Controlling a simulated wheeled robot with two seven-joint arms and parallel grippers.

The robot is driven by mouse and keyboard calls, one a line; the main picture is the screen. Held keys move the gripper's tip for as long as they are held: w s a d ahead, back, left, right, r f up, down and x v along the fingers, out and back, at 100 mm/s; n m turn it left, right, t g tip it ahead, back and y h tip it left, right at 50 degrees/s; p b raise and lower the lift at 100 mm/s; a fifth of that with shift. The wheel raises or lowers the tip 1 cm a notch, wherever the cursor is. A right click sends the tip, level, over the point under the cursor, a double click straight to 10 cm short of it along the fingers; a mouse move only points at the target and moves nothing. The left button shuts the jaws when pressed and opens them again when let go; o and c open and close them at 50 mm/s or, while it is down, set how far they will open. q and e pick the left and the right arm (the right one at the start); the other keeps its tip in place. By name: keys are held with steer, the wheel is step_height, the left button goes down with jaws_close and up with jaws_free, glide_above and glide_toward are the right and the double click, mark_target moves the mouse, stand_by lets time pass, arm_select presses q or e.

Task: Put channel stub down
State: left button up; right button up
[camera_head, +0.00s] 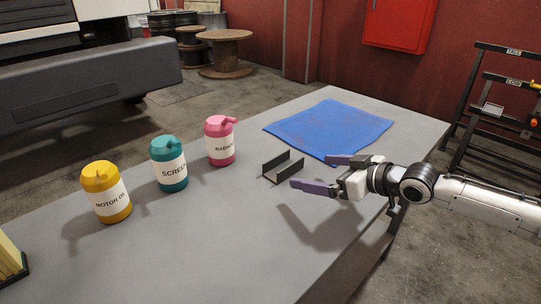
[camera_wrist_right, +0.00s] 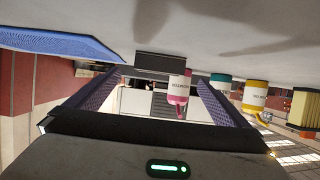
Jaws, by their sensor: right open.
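The channel stub (camera_head: 283,167), a dark grey U-shaped piece, rests on the grey table (camera_head: 230,240) near the blue mat's front left corner. In the right wrist view, which is upside down, the stub (camera_wrist_right: 158,62) shows ahead, between the two finger tips in the picture. My right gripper (camera_head: 311,172) is open and empty, just right of the stub, its purple-padded fingers spread wide and pointing at it. It appears apart from the stub. My left gripper is not in view.
The blue mat (camera_head: 332,128) lies behind the gripper. Pink (camera_head: 220,143), teal (camera_head: 169,165) and yellow (camera_head: 106,193) bottles stand in a row to the left. The front middle of the table is clear. A black rack (camera_head: 495,110) stands beyond the right edge.

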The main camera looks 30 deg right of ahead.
mark_target(292, 165)
steer(key=shift+w+a, duration=0.1)
steer(key=shift+w, duration=0.25)
steer(key=x, duration=0.3)
steer(key=shift+a, duration=0.15)
steer(key=x, duration=0.5)
steer(key=shift+w+r, duration=0.25)
steer(key=shift+w, duration=0.1)
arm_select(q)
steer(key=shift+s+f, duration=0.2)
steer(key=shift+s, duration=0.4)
arm_select(e)
steer(key=shift+w+a+f, duration=0.1)
steer(key=shift+w, duration=0.15)
steer(key=shift+c, duration=0.4)
